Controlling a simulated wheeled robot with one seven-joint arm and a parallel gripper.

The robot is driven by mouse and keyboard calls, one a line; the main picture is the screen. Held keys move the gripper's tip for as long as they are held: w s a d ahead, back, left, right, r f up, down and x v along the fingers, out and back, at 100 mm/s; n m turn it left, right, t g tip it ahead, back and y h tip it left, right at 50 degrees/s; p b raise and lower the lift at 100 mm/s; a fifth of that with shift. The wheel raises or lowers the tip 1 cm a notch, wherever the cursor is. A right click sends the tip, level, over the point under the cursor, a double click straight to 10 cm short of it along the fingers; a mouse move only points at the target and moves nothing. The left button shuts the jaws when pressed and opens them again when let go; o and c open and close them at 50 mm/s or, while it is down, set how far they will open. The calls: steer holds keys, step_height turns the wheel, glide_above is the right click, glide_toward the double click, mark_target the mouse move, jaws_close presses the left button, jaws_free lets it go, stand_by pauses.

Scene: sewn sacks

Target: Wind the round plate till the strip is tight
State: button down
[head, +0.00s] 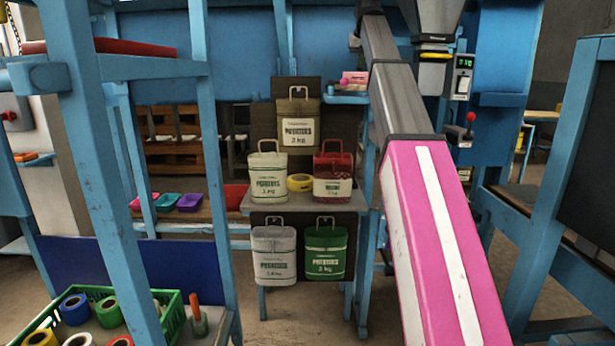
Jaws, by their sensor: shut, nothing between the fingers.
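My gripper is not in view; my pink and grey arm crosses the right half of the head view and runs up to the top edge. I cannot pick out the round plate or the strip in this view. They may be outside the picture or behind my arm.
A shelf (352,200) holds sewn potato sacks, a red one (332,166) among them, and a yellow roll (300,182). A green crate (172,318) of tape rolls is at the lower left. Blue posts (95,150) stand close on the left. A red-knobbed lever (470,117) is right of my arm.

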steer(key=shift+w+d+f, duration=0.1)
steer(key=shift+w+d, duration=0.1)
steer(key=shift+d, duration=0.05)
stand_by(0.4)
steer(key=shift+s, duration=0.2)
steer(key=shift+s+d+f, duration=0.1)
steer(key=shift+s, duration=0.15)
steer(key=shift+r, duration=3.15)
steer(key=shift+r, duration=0.1)
steer(key=shift+w+a+f, duration=0.1)
steer(key=shift+a+f, duration=0.1)
steer(key=shift+f, duration=1.25)
steer(key=shift+a+f, duration=0.2)
steer(key=shift+f, duration=1.5)
steer(key=shift+w, duration=0.35)
